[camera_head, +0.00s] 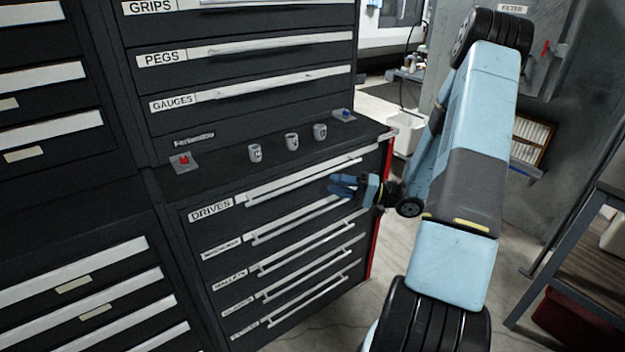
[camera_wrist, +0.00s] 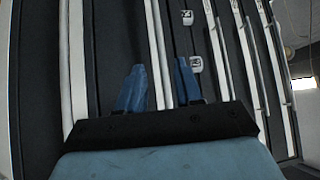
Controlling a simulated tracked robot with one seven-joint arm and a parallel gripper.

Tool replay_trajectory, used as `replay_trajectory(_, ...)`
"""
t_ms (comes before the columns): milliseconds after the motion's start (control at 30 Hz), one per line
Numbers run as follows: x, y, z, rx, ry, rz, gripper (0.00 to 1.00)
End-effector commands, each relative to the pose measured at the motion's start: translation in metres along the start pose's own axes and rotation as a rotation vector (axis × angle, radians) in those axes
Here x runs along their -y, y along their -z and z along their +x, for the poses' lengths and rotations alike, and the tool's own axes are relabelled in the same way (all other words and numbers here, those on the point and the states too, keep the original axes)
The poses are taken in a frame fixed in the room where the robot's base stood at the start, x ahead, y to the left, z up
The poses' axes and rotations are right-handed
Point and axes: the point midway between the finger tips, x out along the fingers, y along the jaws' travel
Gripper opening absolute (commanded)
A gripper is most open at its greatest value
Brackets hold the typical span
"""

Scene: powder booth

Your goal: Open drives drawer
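The drives drawer (camera_head: 210,210) is the top drawer of the dark lower cabinet, labelled DRIVES. It looks shut, flush with the drawers below. Its long pale handle (camera_head: 290,182) runs along the front. My gripper (camera_head: 332,185) is at the right part of this drawer front, with its blue fingers pointing at it. In the wrist view my gripper (camera_wrist: 160,68) is open, its fingers apart. A pale handle strip (camera_wrist: 155,35) shows in the gap between the fingers. I cannot tell whether the fingers touch it.
On the cabinet top (camera_head: 220,177) stand three small grey cups (camera_head: 292,142), with a red item (camera_head: 184,162) at the left and a blue item (camera_head: 344,114) at the right. More closed drawers lie below. A workbench (camera_head: 575,245) stands at the right. Floor shows between it and the cabinet.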

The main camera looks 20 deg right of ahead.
Motion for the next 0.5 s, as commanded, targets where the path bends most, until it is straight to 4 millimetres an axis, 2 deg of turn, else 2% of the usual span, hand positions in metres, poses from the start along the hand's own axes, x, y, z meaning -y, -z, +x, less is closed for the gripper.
replay_trajectory(100, 0.000, -0.001, 0.023, 0.004, 0.001, 0.001, 0.35)
replay_trajectory(300, 0.000, -0.001, 0.056, 0.004, 0.001, 0.001, 0.35)
replay_trajectory(500, 0.000, -0.001, 0.076, 0.004, 0.001, 0.001, 0.35)
